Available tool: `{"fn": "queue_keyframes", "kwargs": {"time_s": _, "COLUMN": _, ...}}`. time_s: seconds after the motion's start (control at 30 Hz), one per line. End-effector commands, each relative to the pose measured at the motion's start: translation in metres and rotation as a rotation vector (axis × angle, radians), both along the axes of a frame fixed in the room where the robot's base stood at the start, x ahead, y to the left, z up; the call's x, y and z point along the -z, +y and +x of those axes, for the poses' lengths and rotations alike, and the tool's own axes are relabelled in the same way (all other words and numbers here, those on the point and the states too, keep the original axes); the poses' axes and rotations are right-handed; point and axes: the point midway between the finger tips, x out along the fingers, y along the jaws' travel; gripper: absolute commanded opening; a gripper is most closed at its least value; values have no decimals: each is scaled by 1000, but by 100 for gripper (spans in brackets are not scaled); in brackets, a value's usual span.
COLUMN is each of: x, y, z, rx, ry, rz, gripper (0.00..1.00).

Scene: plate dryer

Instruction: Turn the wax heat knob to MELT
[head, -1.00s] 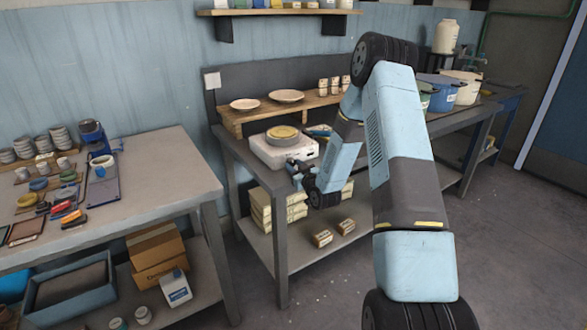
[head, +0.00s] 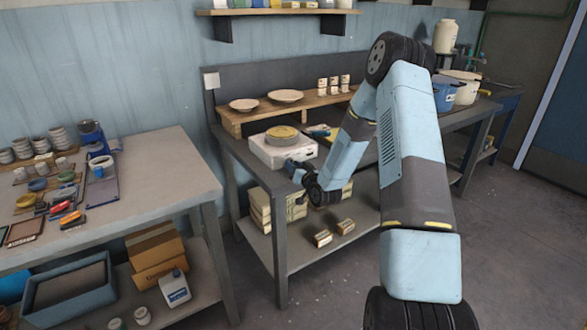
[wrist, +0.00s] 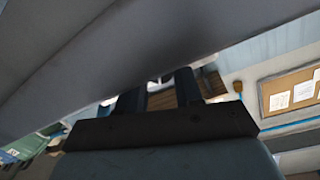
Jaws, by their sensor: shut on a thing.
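The wax heater is a white box (head: 283,152) with a round yellowish pan (head: 282,133) on top, at the left end of the grey bench in the head view. My gripper (head: 291,167) is at the lower front of this box, at the bench's front edge. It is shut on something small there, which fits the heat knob. The knob and its markings are hidden by the gripper, so its setting cannot be read. In the wrist view my gripper's dark fingers (wrist: 160,92) show, with their tips largely hidden behind a large grey surface.
A wooden riser (head: 300,108) with plates (head: 286,96) and small labelled pots stands behind the heater. Blue pots (head: 443,92) stand farther right. A cluttered table (head: 180,165) is at left. Boxes sit on the bench's lower shelf (head: 290,245).

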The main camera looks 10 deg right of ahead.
Motion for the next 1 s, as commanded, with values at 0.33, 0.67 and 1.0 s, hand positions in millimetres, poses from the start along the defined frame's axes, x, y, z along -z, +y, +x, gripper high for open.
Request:
{"fn": "queue_keyframes", "kwargs": {"time_s": 0.33, "x": 1, "y": 0, "z": 0, "rx": 0, "ry": 12, "rz": 34, "gripper": 5}}
{"fn": "queue_keyframes", "kwargs": {"time_s": 0.67, "x": 1, "y": 0, "z": 0, "rx": 1, "ry": 12, "rz": 32, "gripper": 46}}
{"fn": "queue_keyframes", "kwargs": {"time_s": 1.0, "x": 0, "y": -1, "z": 0, "rx": 1, "ry": 11, "rz": 32, "gripper": 61}}
